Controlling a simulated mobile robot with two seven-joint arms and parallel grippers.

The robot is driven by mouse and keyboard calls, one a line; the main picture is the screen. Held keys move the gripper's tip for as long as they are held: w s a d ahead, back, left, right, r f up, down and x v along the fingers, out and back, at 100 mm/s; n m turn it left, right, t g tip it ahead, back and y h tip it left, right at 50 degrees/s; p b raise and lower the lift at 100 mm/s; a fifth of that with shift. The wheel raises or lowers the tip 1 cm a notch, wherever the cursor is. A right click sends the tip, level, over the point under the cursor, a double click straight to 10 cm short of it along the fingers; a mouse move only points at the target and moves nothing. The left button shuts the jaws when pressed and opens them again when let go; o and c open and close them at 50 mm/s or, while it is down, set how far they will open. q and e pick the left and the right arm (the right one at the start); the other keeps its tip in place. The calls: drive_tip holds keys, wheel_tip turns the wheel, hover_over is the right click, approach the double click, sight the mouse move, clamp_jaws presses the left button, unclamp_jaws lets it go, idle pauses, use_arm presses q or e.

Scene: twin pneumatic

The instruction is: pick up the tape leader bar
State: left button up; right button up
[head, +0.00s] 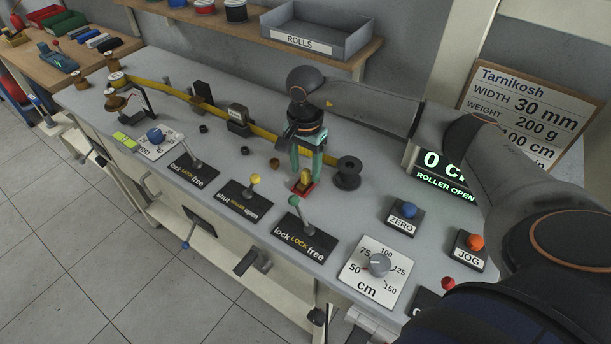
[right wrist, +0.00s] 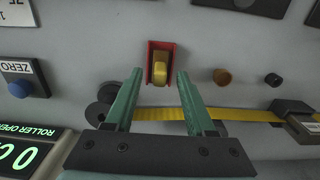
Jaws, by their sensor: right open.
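In the right wrist view the yellow piece (right wrist: 160,70) stands in the red holder (right wrist: 151,48), between and just beyond my fingertips. My right gripper (head: 307,172) points down over it with green fingers apart and empty. The right wrist view also shows the open fingers (right wrist: 160,76). I cannot tell whether they touch the piece. My left gripper is not in view.
A yellow tape (head: 168,89) runs along the bench behind the gripper to a black spool (head: 347,174). Levers with green (head: 294,201) and yellow (head: 255,179) knobs stand in front. A dial (head: 379,264), ZERO button (head: 408,210) and JOG button (head: 475,242) are at right.

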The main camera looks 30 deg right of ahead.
drive_tip(key=shift+f, duration=0.8)
drive_tip(key=shift+c, duration=0.4)
clamp_jaws()
